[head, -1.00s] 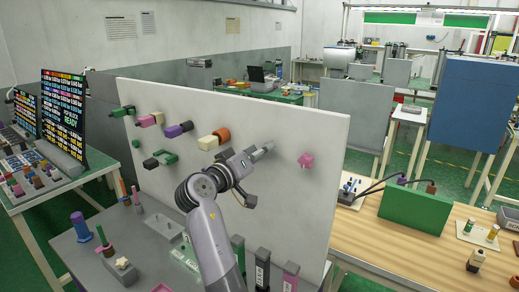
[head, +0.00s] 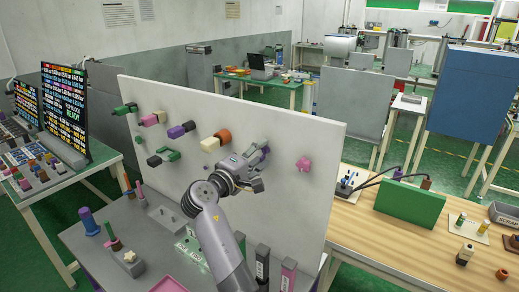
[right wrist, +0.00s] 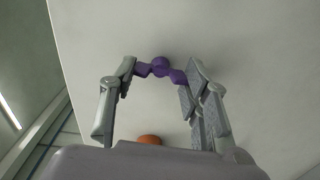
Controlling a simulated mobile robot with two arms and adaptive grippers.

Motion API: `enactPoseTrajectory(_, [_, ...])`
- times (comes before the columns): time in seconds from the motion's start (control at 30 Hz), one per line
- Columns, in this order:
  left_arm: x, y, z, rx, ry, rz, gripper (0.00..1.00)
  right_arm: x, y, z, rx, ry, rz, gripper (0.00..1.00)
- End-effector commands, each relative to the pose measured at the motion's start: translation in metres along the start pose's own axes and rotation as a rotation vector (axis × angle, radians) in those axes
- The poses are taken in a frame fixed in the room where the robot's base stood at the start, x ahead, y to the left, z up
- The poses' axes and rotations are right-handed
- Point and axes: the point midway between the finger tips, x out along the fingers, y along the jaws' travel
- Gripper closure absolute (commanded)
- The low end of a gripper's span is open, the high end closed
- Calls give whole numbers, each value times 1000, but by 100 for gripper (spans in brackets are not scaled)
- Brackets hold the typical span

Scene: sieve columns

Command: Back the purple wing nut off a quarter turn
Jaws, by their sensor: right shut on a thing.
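The purple wing nut (right wrist: 161,67) is on the pale upright panel (head: 310,135), with its two wings spread left and right of a round hub in the right wrist view. My right gripper (right wrist: 156,75) is shut on it, one finger at the end of each wing. In the head view my right gripper (head: 262,155) is up against the panel and hides the wing nut. My left gripper is not in view.
Left of my gripper the panel bears several fittings, among them a purple-and-black one (head: 181,130) and an orange-and-cream one (head: 216,140). A pink knob (head: 303,165) sits to the right. An orange part (right wrist: 149,140) shows low in the wrist view.

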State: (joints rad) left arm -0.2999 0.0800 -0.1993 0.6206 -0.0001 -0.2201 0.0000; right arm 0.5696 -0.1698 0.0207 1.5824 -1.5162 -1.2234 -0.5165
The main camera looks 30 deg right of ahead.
Motion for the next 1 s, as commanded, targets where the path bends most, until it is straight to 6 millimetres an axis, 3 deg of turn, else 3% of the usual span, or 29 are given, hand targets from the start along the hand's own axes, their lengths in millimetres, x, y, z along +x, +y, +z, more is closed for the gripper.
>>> enactPoseTrajectory(0.77, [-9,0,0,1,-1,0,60,0,0,-1,-97,4,3,85])
enactPoseTrajectory(0.8, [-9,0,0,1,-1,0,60,0,0,-1,-97,4,3,54])
enactPoseTrajectory(1.0, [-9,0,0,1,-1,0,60,0,0,-1,-96,2,1,41])
